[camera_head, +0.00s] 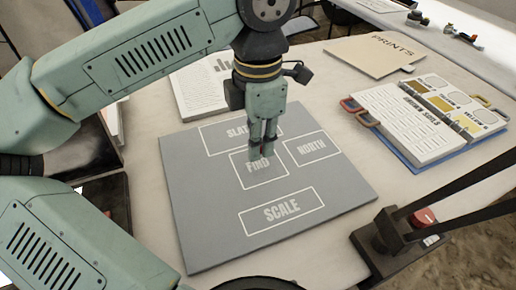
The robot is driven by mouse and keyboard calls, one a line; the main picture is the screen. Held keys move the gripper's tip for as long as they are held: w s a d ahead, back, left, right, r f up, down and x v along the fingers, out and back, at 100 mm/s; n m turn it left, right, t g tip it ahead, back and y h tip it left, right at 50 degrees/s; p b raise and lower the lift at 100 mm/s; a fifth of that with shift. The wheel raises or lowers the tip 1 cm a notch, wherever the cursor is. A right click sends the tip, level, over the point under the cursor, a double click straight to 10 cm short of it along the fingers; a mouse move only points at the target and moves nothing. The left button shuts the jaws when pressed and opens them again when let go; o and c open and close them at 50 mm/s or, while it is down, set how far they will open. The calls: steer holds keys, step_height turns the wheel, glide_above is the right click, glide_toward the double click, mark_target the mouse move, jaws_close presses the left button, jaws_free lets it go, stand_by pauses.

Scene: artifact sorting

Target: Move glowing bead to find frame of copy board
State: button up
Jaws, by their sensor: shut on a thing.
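The copy board (195,225) is a grey panel lying on the table, with white outlined frames printed on it. The find frame (277,181) is in its middle, with the north frame to its right, the scale frame nearer to me and a partly hidden frame beginning "SLAT" behind it. My gripper (261,154) points down over the back part of the find frame, its fingertips at or just above the board. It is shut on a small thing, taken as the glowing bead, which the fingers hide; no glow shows. Contact with the board cannot be told.
A "PRINTS" folder (385,54) and a printed page (195,92) lie behind. A dark device with a red button (423,217) stands front right. Bare table separates board and clipboard.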

steer(key=shift+f, duration=1.4)
steer(key=shift+f, duration=0.15)
steer(key=shift+f, duration=0.1)
steer(key=o, duration=0.7)
step_height(320, 180, up, 13)
steer(key=shift+f, duration=0.2)
steer(key=shift+p, duration=0.3)
